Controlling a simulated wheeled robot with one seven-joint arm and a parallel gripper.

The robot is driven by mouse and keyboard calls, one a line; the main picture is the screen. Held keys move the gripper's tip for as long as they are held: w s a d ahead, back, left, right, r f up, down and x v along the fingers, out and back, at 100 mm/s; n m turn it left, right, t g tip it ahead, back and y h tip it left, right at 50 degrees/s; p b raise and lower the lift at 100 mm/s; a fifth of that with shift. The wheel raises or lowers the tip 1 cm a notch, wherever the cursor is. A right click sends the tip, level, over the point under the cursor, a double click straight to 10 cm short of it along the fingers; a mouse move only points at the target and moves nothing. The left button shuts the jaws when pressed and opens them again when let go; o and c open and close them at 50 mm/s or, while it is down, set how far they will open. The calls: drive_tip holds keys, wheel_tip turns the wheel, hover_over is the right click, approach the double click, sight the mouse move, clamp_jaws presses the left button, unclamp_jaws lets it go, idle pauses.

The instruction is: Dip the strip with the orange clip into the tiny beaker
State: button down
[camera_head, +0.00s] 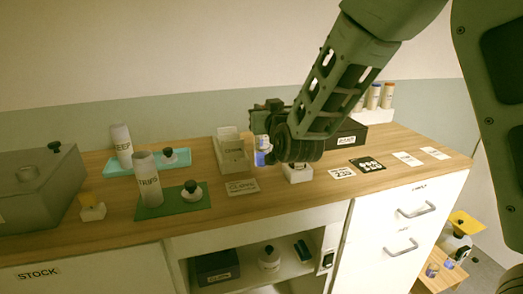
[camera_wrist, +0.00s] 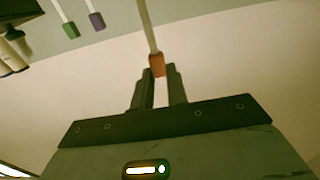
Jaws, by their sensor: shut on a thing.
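In the wrist view, my gripper (camera_wrist: 159,76) is shut on the orange clip (camera_wrist: 157,66). A thin pale strip (camera_wrist: 147,25) runs from the clip to the top edge of the picture, where its far end is cut off. In the head view, my dark wrist hides most of the gripper above the middle of the bench, and I cannot make out the orange clip. A small glass with blue in it (camera_head: 261,158) shows beside my wrist, partly hidden. I cannot tell whether it is the tiny beaker.
Strips with a green clip (camera_wrist: 71,30) and a purple clip (camera_wrist: 97,21) show in the wrist view. Bottles stand on a teal tray (camera_head: 118,167) and green mat (camera_head: 153,208). A cream box (camera_head: 234,160) is left of my wrist. Labelled cards (camera_head: 407,158) lie at the right.

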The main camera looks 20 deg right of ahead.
wheel_tip(320, 180, up, 4)
drive_tip(key=shift+f+p, duration=0.1)
drive_tip(key=shift+p, duration=0.85)
